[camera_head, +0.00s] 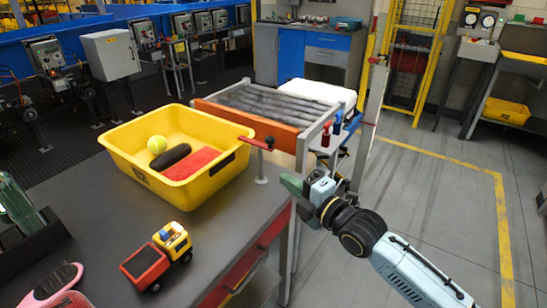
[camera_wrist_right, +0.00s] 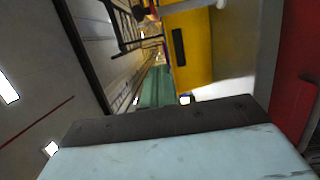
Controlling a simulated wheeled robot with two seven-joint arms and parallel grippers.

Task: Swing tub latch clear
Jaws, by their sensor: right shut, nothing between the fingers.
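The yellow tub (camera_head: 215,190) stands on the grey table and holds a tennis ball (camera_head: 157,145), a dark rounded object (camera_head: 170,157) and a red block (camera_head: 192,163). The red latch (camera_head: 254,142), on a short pale post (camera_head: 262,168), reaches to the tub's right rim and has a dark knob at its outer end. My right gripper (camera_head: 290,183) has green fingers, is shut and empty, and is right of and below the latch, apart from it. The shut fingers (camera_wrist_right: 157,88) show in the right wrist view, with the yellow tub (camera_wrist_right: 190,48) beyond. My left gripper is not in view.
A roller conveyor (camera_head: 275,103) with an orange side board (camera_head: 245,125) lies behind the tub. A toy truck (camera_head: 157,258), a pink brush (camera_head: 58,287) and a dark holder (camera_head: 35,240) are on the near table.

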